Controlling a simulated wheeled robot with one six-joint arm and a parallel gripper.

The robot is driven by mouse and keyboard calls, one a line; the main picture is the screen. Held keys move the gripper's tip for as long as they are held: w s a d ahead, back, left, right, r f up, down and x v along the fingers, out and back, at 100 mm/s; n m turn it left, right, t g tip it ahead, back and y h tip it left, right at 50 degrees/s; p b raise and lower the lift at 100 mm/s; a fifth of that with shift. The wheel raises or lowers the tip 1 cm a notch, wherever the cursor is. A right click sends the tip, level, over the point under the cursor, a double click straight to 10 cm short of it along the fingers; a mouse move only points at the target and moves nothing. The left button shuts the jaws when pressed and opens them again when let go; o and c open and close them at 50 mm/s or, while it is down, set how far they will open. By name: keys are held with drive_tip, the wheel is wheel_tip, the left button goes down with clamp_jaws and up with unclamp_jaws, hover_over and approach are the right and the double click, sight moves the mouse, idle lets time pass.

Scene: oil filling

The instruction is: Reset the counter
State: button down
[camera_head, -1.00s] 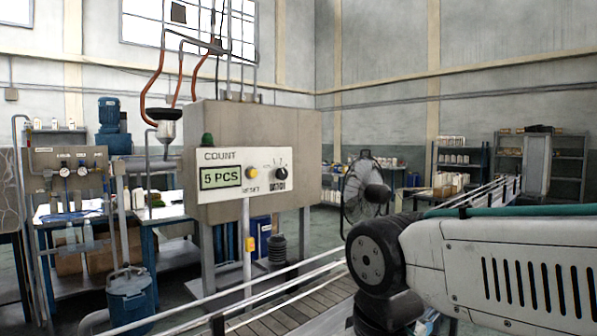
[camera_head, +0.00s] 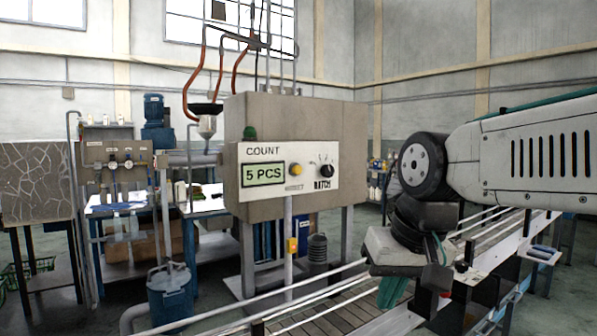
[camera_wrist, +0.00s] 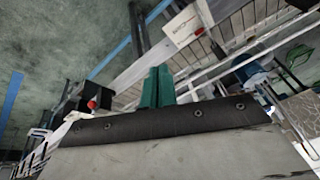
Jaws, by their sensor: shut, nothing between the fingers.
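The counter panel (camera_head: 318,178) is a white plate on the front of a large grey box (camera_head: 345,120). Its green display (camera_head: 263,174) reads "5 PCS" under the word COUNT. A yellow round button (camera_head: 296,169) sits right of the display, with a small blurred label below it. A black knob (camera_head: 326,171) marked BATCH is further right. My gripper (camera_head: 392,291) hangs in front, below and right of the panel, apart from it. Its teal fingers are closed together and empty; they also show in the wrist view (camera_wrist: 157,87), pointing over the conveyor.
A slatted conveyor (camera_head: 325,315) with white rails (camera_head: 330,283) runs between me and the box. A blue bucket (camera_head: 170,293) and workbench are at left. The air before the panel looks clear.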

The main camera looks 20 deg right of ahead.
sight(297, 170)
drive_tip(key=w+r+m+t, duration=0.1)
drive_tip(key=w+r+t, duration=0.1)
drive_tip(key=w+r, duration=0.6)
drive_tip(key=w+r+m+t+y, duration=0.1)
drive_tip(key=w+r+m+t, duration=0.1)
drive_tip(key=w+r, duration=0.5)
drive_tip(key=w, duration=0.6)
drive_tip(key=shift+r+t, duration=0.4)
drive_tip(key=shift+a, duration=0.15)
drive_tip(key=w+a, duration=0.2)
drive_tip(key=w, duration=0.6)
drive_tip(key=shift+w+a, duration=0.2)
drive_tip(key=shift+a, duration=0.15)
drive_tip(key=shift+w, duration=0.1)
drive_tip(key=shift+w+a, duration=0.1)
drive_tip(key=shift+w, duration=0.2)
drive_tip(key=shift+w+a, duration=0.15)
drive_tip(key=shift+w, duration=0.35)
idle(0.6)
drive_tip(key=shift+s, duration=0.1)
drive_tip(key=shift+s+d, duration=0.25)
drive_tip(key=shift+s, duration=0.55)
